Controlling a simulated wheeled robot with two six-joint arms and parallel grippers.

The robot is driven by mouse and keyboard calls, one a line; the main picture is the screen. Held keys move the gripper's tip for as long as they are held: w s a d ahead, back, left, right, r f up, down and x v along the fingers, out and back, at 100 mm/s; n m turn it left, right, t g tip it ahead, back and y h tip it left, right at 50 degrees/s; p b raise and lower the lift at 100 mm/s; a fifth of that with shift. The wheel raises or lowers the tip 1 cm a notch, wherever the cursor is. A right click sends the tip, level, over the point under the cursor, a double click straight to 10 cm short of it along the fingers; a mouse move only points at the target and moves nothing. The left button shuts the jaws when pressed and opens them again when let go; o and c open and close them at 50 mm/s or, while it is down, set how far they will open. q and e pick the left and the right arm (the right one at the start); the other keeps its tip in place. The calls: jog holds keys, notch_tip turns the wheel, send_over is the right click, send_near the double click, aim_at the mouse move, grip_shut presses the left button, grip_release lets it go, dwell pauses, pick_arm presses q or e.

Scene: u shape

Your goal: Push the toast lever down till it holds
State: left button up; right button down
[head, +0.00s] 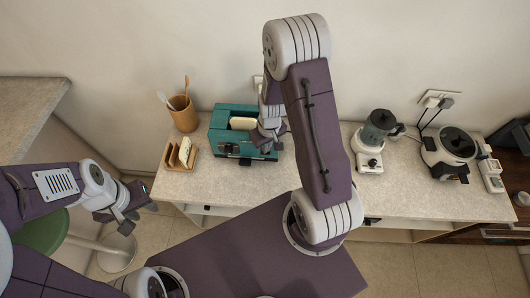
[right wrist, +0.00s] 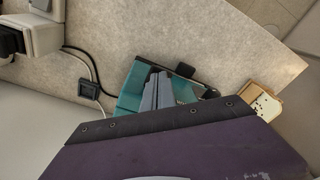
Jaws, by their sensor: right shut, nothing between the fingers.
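The teal toaster (head: 224,118) stands on the counter with a pale bread slice (head: 243,123) showing in its top slot. A black tab (head: 245,162), which looks like the lever, sticks out low on its front; it also shows in the right wrist view (right wrist: 185,70). My right gripper (head: 270,146) is shut and empty over the toaster's right end, hiding part of it. In the right wrist view its grey fingers (right wrist: 157,92) overlap the toaster, right beside the tab; contact cannot be told. My left gripper (head: 139,218) is open and empty, off the counter's left front.
A toast rack (head: 180,158) with slices and a utensil cup (head: 184,115) stand left of the toaster. A blender (head: 374,135) and a round black-topped appliance (head: 455,145) stand to the right.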

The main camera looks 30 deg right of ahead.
aim_at(268, 154)
jog(key=shift+s+d, duration=0.1)
notch_tip(268, 154, down, 5)
jog(key=b, duration=0.4)
jog(key=shift+r+b, duration=0.1)
jog(key=shift+b, duration=0.3)
jog(key=shift+r+p, duration=0.35)
jog(key=shift+s, duration=0.3)
jog(key=shift+s+d+r+b, duration=0.1)
jog(key=shift+s+r+b, duration=0.2)
jog(key=shift+s, duration=0.35)
jog(key=shift+s+r+b, duration=0.25)
jog(key=shift+s+b, duration=0.05)
jog(key=shift+s, duration=0.3)
jog(key=shift+w, duration=0.1)
